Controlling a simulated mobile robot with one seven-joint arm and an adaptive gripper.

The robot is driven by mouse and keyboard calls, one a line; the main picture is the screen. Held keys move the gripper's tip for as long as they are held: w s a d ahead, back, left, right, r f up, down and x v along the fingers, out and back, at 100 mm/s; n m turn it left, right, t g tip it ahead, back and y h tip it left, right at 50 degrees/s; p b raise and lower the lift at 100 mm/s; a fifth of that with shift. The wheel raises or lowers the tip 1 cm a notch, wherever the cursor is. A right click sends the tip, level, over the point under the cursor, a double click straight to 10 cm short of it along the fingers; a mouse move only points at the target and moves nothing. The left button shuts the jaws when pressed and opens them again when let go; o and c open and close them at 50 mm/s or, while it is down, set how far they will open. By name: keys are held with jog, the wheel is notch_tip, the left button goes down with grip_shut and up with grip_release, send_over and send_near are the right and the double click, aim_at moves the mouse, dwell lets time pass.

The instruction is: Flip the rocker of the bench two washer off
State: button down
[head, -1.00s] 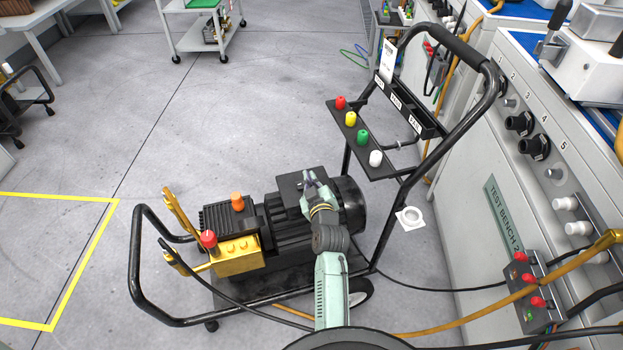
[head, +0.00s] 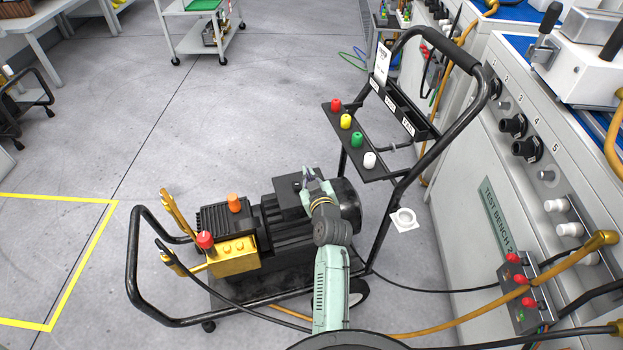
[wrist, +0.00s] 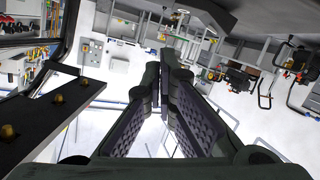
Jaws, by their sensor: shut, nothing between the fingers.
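The bench two washer (head: 265,215) is a black wheeled cart with a ribbed black motor and a yellow-gold pump (head: 233,257), standing left of test bench 2. A black box (head: 287,187) sits on top of the motor. I cannot make out the rocker; it may be hidden or too small. My gripper (head: 309,175) is shut and empty. In the head view it overlaps the motor's top, beside the black box; contact cannot be told. The wrist view shows its two dark fingers (wrist: 166,68) with nothing between them.
The cart's tall black handle (head: 487,85) rises on the right, with a rack of coloured nozzles (head: 356,140). Test bench 2 (head: 470,200) stands right, with a red-knobbed box (head: 523,290) and orange hoses. A black hose crosses near the cart's base.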

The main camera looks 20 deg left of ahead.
jog(key=r+b+v, duration=0.1)
jog(key=b+v, duration=0.1)
jog(key=v, duration=0.8)
jog(key=shift+d, duration=0.25)
jog(key=shift+w, duration=0.15)
